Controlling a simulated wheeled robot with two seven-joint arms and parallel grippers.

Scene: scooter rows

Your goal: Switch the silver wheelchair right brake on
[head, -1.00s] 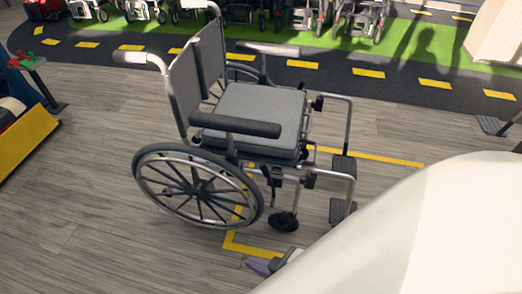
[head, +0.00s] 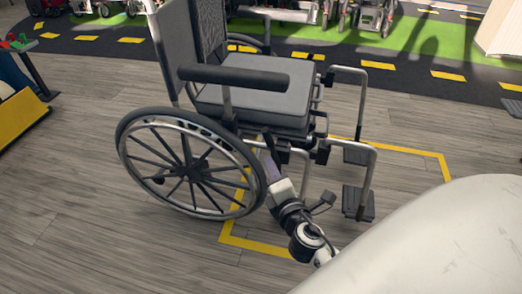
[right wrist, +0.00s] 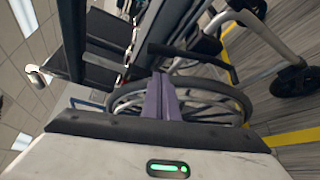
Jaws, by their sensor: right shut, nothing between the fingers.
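The silver wheelchair (head: 255,101) has a grey seat, black armrests and large black-spoked wheels. It stands facing right in the head view, and its right side is towards me. My right gripper (head: 268,165) is beside the front of the near wheel (head: 186,165), below the seat edge. In the right wrist view, the purple fingers (right wrist: 161,92) are together and empty, pointing at the wheel and frame. A black lever-like bar (right wrist: 188,54) lies just beyond the fingertips, probably the right brake. I cannot tell whether the fingers touch it. My left gripper is out of view.
Yellow floor tape (head: 262,246) runs around the chair. The footrests (head: 358,204) stick out right of my right arm. More wheelchairs (head: 365,17) line the back. A yellow-sided stand (head: 22,122) is at the far left.

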